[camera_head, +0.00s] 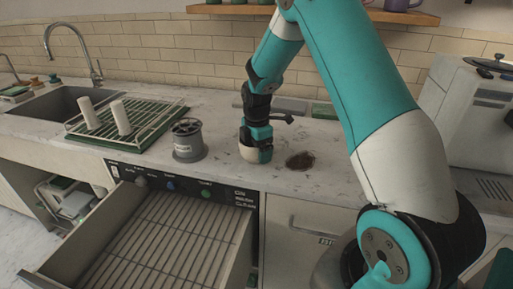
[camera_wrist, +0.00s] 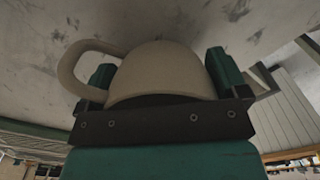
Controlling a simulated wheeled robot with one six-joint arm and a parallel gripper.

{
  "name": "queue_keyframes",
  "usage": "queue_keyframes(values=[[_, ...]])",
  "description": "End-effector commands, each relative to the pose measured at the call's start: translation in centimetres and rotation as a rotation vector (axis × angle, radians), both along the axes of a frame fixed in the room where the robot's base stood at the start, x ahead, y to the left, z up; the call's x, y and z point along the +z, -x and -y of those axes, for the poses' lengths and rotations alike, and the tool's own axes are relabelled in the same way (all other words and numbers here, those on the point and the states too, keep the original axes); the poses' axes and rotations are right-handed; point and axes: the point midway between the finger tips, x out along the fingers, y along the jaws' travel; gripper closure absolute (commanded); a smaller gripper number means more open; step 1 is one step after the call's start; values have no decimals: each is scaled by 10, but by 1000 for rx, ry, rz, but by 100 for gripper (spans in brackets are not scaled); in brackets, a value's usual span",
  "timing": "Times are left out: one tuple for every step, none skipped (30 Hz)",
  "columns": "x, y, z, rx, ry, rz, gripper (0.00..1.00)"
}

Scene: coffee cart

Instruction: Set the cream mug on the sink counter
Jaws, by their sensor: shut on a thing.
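My gripper (camera_head: 256,148) is at the sink counter (camera_head: 225,175), pointing down close to the counter's front edge. It is shut on the cream mug (camera_head: 247,154), which shows only as a small pale patch beside the teal fingers in the head view. In the wrist view the cream mug (camera_wrist: 160,72) fills the middle, between the two teal fingers of my gripper (camera_wrist: 165,80), with its handle to the left. The marbled counter (camera_wrist: 190,22) shows close behind it. I cannot tell whether the mug's base touches the counter.
An open slatted drawer (camera_head: 120,215) juts out below the counter.

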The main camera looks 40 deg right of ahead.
Motion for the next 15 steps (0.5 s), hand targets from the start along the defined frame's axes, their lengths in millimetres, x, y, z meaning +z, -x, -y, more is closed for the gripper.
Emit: queue_keyframes(values=[[1,0,0,0,0,2,42],[1,0,0,0,0,2,42],[1,0,0,0,0,2,42],[1,0,0,0,0,1,42],[0,0,0,0,0,1,42],[-1,0,0,0,0,1,42],[-2,0,0,0,0,1,42],[-3,0,0,0,0,1,42],[-2,0,0,0,0,0,0],[-2,0,0,0,0,0,0],[-2,0,0,0,0,0,0],[-2,0,0,0,0,0,0],[-2,0,0,0,0,0,0],[-2,0,0,0,0,0,0],[-1,0,0,0,0,0,0]])
